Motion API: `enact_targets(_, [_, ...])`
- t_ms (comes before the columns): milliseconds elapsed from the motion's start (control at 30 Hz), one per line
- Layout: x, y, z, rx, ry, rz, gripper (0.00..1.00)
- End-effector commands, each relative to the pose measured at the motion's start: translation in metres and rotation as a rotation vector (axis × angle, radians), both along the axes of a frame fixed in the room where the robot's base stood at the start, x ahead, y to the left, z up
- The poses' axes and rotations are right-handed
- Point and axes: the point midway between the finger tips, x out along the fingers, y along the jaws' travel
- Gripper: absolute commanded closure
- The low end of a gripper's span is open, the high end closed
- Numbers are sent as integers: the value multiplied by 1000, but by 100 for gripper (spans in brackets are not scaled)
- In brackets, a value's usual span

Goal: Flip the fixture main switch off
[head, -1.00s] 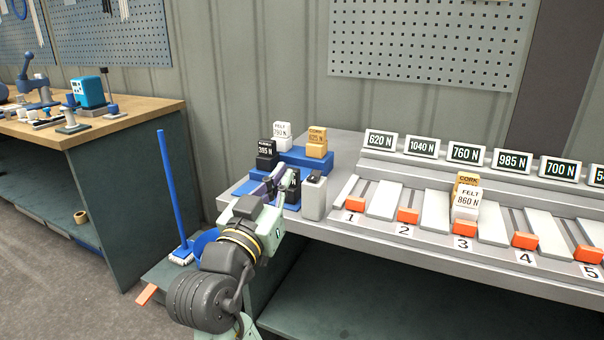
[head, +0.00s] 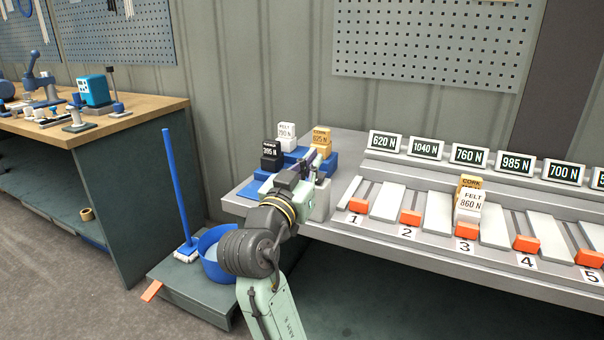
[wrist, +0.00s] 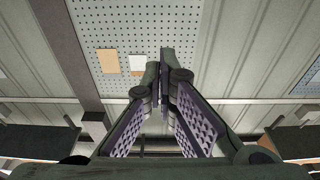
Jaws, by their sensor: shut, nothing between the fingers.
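The likely fixture main switch is a grey box (head: 322,204) with a dark part on top. It stands on the bench left of station 1 in the head view, and my arm partly covers it. Its lever position cannot be made out. My gripper (head: 312,160) is over the box, with its fingertips near the top; I cannot tell whether they touch. In the wrist view my gripper (wrist: 162,65) has its fingertips together with nothing between them. The switch is not recognisable there.
Blue steps (head: 327,158) behind hold labelled blocks, including a black 395 N block (head: 271,155). Numbered stations with orange blocks (head: 358,205) run to the right. A felt 860 N block (head: 469,205) stands at station 3. A blue bucket (head: 217,263) is at lower left.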

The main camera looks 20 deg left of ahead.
Motion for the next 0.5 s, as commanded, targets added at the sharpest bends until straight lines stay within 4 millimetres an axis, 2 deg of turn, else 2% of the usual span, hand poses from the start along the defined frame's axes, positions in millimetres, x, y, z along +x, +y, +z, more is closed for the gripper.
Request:
enact_targets(67, [16, -1, 5, -1, 2, -2, 100])
enact_targets(100, [19, -1, -6, -3, 6, -2, 100])
enact_targets(300, [28, -1, -29, -1, 3, 0, 100])
enact_targets(500, [30, -1, -35, 0, 1, 1, 100])
